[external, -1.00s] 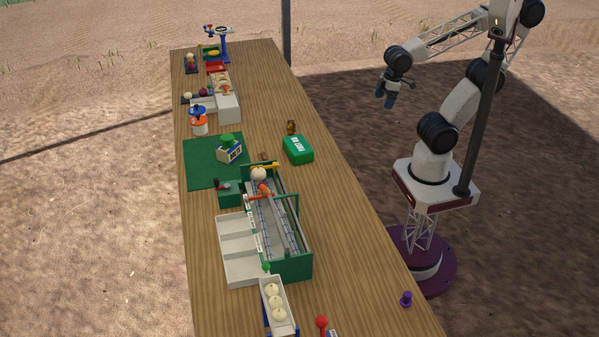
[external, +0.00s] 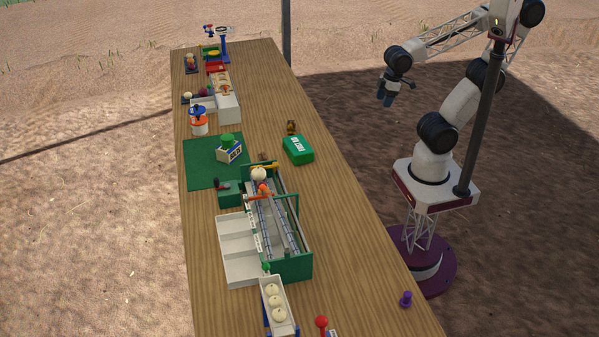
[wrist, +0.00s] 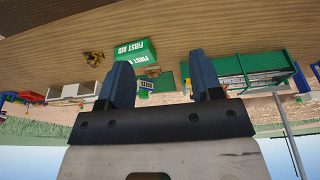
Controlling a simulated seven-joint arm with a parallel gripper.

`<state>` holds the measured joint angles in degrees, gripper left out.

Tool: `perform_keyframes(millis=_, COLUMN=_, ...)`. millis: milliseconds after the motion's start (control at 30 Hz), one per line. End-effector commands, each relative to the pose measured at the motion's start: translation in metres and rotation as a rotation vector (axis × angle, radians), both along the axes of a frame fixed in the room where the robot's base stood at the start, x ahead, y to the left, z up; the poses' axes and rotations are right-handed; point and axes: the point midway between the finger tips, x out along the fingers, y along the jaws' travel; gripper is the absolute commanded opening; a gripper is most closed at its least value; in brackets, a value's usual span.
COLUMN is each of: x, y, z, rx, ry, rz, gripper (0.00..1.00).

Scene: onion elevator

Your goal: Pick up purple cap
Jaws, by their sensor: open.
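The purple cap (external: 406,299) stands on the wooden table near its right edge, at the bottom of the external view, close to my base. It does not show in the wrist view. My gripper (external: 385,98) hangs high in the air to the right of the table, well away from the cap. In the wrist view my gripper (wrist: 166,75) has its two dark blue fingers apart, with nothing held between them.
A green first aid box (external: 298,150) and a small brown item (external: 291,127) lie on the table (external: 350,240). A green-framed machine (external: 290,268) stands at the middle. A red-topped object (external: 321,322) is left of the cap. The table around the cap is clear.

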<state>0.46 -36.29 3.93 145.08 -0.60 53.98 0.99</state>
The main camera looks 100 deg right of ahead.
Motion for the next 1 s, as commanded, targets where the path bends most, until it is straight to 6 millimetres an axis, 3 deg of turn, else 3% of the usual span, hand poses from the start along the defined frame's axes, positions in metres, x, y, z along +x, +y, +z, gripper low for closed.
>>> perform_keyframes(millis=267, x=0.004, y=0.003, z=0.0, rx=0.011, ry=0.005, rz=-0.003, gripper=0.59)
perform_keyframes(millis=467, x=0.02, y=0.021, z=-0.001, rx=0.073, ry=0.031, rz=-0.02, gripper=0.59)
perform_keyframes(millis=667, x=0.051, y=0.057, z=-0.003, rx=0.186, ry=0.084, rz=-0.058, gripper=0.59)
perform_keyframes(millis=1000, x=0.106, y=0.137, z=-0.012, rx=0.389, ry=0.214, rz=-0.151, gripper=0.59)
